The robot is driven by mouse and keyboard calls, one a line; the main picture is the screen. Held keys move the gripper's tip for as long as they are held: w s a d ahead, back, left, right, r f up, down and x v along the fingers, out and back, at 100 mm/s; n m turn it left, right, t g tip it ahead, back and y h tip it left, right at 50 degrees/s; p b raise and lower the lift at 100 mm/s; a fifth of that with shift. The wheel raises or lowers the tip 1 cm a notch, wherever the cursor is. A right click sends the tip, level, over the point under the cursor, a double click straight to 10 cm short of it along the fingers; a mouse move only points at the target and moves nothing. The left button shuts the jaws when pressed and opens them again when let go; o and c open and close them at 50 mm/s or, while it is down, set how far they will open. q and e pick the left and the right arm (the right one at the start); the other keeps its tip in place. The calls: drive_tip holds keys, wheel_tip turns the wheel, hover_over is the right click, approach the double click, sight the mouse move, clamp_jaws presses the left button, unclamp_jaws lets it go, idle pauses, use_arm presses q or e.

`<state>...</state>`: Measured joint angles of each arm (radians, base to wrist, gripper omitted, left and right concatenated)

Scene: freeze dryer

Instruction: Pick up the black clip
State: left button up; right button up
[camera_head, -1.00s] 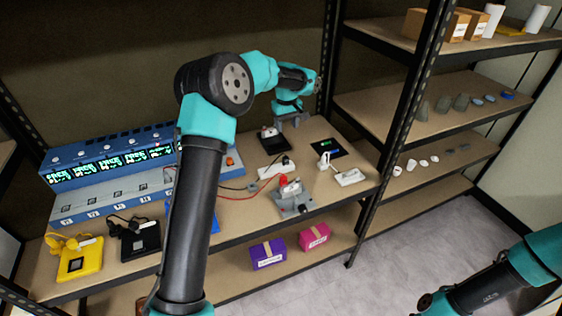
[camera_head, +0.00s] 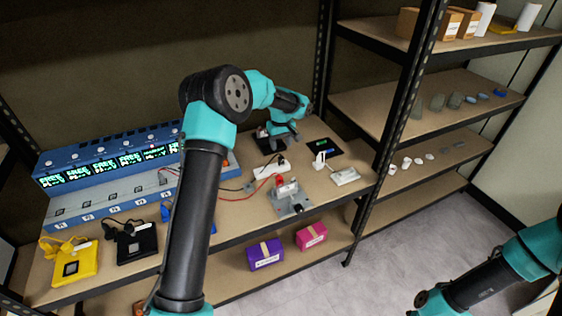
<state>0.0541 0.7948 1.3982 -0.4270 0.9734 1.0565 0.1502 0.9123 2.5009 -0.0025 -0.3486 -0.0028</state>
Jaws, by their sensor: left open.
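My left gripper (camera_head: 279,139) points down at the back of the middle shelf, over a low black item (camera_head: 266,147) that it partly hides. Its jaws are open, with nothing seen held, and whether they touch the item is too small to tell. A black, clip-like piece with a cord (camera_head: 122,229) lies on a black square unit (camera_head: 137,246) at the front left, well away from the gripper. I cannot tell which of these black things is the clip. My right gripper is outside the picture; only part of that arm shows at the lower right.
A yellow unit (camera_head: 75,264) lies left of the black one. A blue instrument bank (camera_head: 105,168) stands behind. Nearby are a white power strip (camera_head: 270,170), a grey metal fixture (camera_head: 290,201), a black pad (camera_head: 323,145) and a white block (camera_head: 346,176). A rack post (camera_head: 408,105) rises right.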

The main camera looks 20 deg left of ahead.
sight(281, 157)
use_arm(q)
drive_tip(key=shift+f, duration=1.9)
drive_tip(key=shift+w+f, duration=0.2)
drive_tip(key=shift+f, duration=2.4)
drive_tip(key=shift+c, duration=0.4)
drive_tip(key=c, duration=0.9)
